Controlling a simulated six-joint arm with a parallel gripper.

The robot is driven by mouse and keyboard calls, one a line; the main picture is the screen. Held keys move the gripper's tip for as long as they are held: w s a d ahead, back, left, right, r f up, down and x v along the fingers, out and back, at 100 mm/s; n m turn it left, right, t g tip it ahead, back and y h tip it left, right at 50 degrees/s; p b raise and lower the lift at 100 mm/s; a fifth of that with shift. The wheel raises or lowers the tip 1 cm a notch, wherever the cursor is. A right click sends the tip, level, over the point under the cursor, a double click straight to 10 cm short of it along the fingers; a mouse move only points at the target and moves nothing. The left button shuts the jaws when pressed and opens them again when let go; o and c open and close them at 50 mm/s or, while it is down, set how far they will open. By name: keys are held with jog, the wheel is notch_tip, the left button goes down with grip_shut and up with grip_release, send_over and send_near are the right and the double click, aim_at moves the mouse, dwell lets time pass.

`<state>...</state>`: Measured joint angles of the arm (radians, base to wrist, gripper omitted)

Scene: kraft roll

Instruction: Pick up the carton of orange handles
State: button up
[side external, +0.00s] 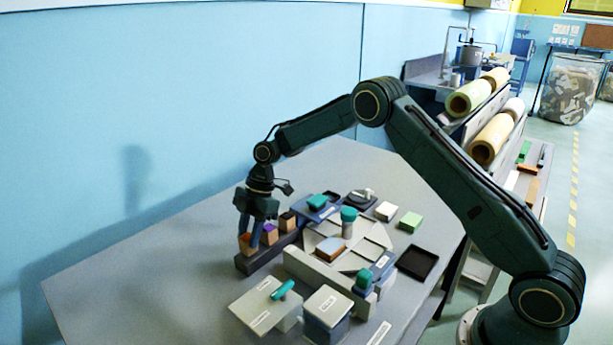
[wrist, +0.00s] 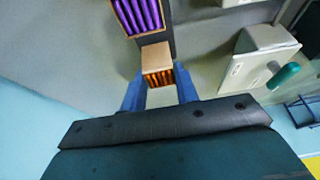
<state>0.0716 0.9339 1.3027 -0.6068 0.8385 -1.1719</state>
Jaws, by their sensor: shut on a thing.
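The carton of orange handles (side external: 246,244) is at the left end of a dark rack (side external: 262,257) in the side view. In the wrist view the carton (wrist: 156,57) shows a plain tan face and a row of orange handles. My gripper (wrist: 160,88) is shut on this carton, with one blue finger on each side. In the side view my gripper (side external: 248,232) reaches down over the rack's left end. I cannot tell whether the carton is touching the rack or slightly above it.
A carton of purple handles (side external: 269,233) stands close beside it, also in the wrist view (wrist: 138,14). A carton with dark contents (side external: 288,221) is farther right. A grey box (side external: 266,304) with a teal handle and a white-lidded box (side external: 326,306) stand in front. The table's left part is clear.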

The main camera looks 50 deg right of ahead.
aim_at(249, 236)
notch_tip(249, 236, up, 9)
jog(key=shift+f, duration=0.1)
dwell(0.4)
dwell(0.4)
